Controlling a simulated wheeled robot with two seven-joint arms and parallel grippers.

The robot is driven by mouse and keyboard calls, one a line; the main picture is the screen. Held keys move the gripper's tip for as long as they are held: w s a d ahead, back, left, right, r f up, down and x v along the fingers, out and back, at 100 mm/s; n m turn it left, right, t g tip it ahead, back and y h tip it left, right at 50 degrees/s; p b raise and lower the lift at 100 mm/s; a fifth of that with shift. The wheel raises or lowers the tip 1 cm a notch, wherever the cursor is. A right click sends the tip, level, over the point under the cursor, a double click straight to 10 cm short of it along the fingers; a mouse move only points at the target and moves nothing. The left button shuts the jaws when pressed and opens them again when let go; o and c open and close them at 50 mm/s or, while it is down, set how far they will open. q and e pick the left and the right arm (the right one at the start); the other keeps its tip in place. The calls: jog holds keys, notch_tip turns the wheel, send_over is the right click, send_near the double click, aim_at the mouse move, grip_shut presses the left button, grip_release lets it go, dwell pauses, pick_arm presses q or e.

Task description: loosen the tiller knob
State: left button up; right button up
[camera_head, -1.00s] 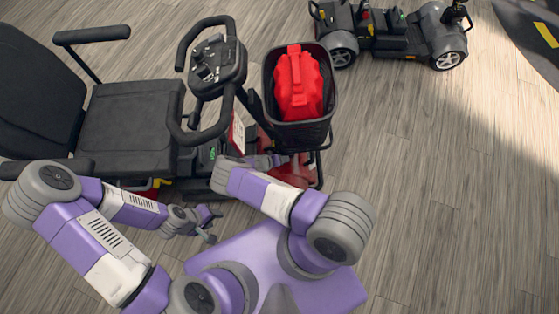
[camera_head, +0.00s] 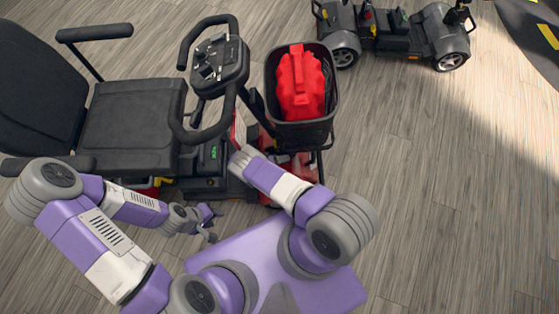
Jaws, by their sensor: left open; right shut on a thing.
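The scooter's tiller (camera_head: 221,66) carries a dark control console and black loop handlebars, and leans up between the seat and the front basket. I cannot make out the tiller knob; the lower part of the tiller is partly covered by my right arm. My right forearm (camera_head: 268,176) reaches to the base of the tiller, left of and below the basket. My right gripper is hidden behind this arm, so its contact does not show. My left gripper (camera_head: 212,222) is open and empty, low in front of the scooter's deck and apart from the tiller.
Another scooter (camera_head: 395,38) stands at the back. The floor at right is clear.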

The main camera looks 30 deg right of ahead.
jog(key=o, duration=0.8)
jog(key=shift+s+f, duration=0.15)
jog(key=shift+s, duration=0.05)
jog(key=shift+c, duration=0.2)
jog(key=o, duration=0.3)
jog(key=shift+w, duration=0.15)
jog(key=p+v, duration=0.2)
jog(key=v, duration=0.5)
jog(key=shift+a+r, duration=0.25)
jog(key=shift+r, duration=0.05)
